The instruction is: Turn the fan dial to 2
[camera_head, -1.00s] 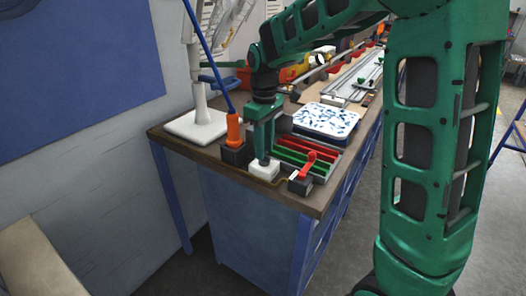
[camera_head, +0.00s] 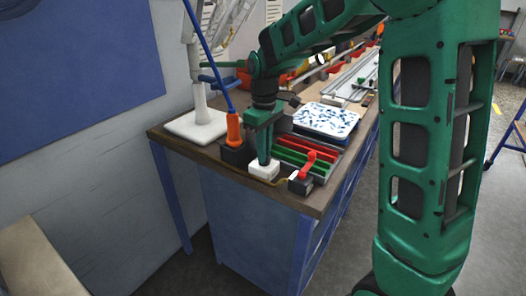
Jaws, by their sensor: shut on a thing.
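My gripper (camera_head: 263,159) points straight down at the front of the workbench. Its fingers are shut on the fan dial, at the top of a small white box (camera_head: 264,172). The fingers hide the dial, so its setting cannot be read. The white fan stand, with its square base (camera_head: 196,127), is at the back left of the bench, its upper part reaching out of the picture.
A black block (camera_head: 237,153) with an orange-handled tool stands close left of my gripper. A red-levered switch (camera_head: 302,183) is close right. Behind are red and green trays (camera_head: 304,151) and a blue-and-white tray (camera_head: 327,119). The bench's front edge (camera_head: 250,186) is near.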

